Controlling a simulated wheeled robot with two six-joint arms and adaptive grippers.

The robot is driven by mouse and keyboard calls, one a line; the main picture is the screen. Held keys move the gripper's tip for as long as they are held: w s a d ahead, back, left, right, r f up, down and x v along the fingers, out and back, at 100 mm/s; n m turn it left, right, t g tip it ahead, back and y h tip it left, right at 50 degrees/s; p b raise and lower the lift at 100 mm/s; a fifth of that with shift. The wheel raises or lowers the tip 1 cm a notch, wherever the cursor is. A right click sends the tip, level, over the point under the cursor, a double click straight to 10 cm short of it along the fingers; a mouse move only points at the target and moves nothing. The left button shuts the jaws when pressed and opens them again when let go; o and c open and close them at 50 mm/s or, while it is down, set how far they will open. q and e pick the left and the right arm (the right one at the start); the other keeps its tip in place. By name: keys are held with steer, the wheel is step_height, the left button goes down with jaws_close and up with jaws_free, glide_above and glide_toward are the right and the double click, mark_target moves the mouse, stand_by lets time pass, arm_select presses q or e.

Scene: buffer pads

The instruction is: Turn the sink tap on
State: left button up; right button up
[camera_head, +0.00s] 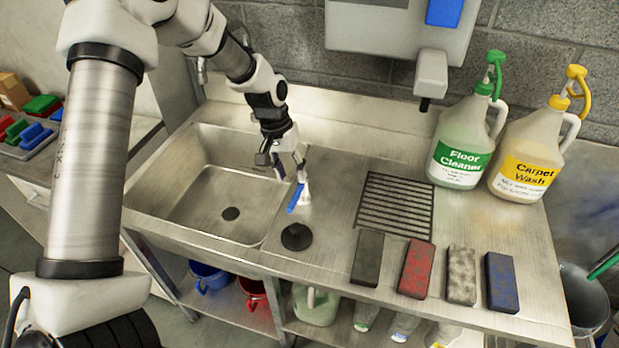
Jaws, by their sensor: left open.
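The steel sink (165,195) is set in the left part of the counter, with a dark drain in its floor. A small part of what looks like the metal tap (202,72) shows at the back wall, left of my arm. My arm hides the rest, so I cannot tell how its handle stands. My left gripper (283,168) is open, pointing down over the counter just right of the basin. A small blue and white item (297,197) is right at its fingertips; I cannot tell whether they touch. My right gripper is out of view.
A black round plug (297,237) lies right of the basin. A black drain grate (395,206), several coloured pads (415,268), a floor cleaner jug (461,150) and a carpet wash jug (530,160) occupy the right counter. A dispenser (431,75) hangs above.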

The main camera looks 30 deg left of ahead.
mark_target(294, 198)
arm_select(q)
steer(key=f, duration=0.4)
steer(key=s+d+f+p, duration=0.1)
steer(key=f, duration=0.1)
steer(key=shift+s+d+f, duration=0.1)
steer(key=shift+f, duration=0.45)
steer(key=shift+s+r, duration=0.15)
steer(key=shift+r, duration=0.05)
steer(key=shift+c, duration=0.9)
steer(key=shift+s, duration=0.1)
steer(key=c, duration=0.6)
jaws_close()
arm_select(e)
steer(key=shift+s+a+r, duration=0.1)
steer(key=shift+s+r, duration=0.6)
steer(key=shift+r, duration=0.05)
